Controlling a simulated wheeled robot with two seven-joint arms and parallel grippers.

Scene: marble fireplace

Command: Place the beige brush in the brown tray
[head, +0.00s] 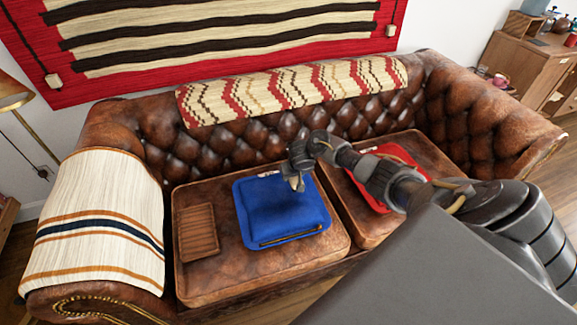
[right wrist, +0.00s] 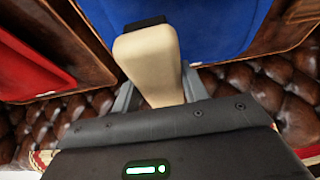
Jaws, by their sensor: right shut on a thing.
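The beige brush (right wrist: 150,65) shows large in the right wrist view, with a dark end at its far tip. My right gripper (right wrist: 155,95) is shut on it, one finger on each side. My left gripper is not in view.
A blue tray or cushion (head: 283,212) lies right of the brown tray on the leather sofa (head: 265,146). A red one (head: 368,183) lies on the right cushion, partly behind my right arm. A striped blanket (head: 98,222) covers the left armrest.

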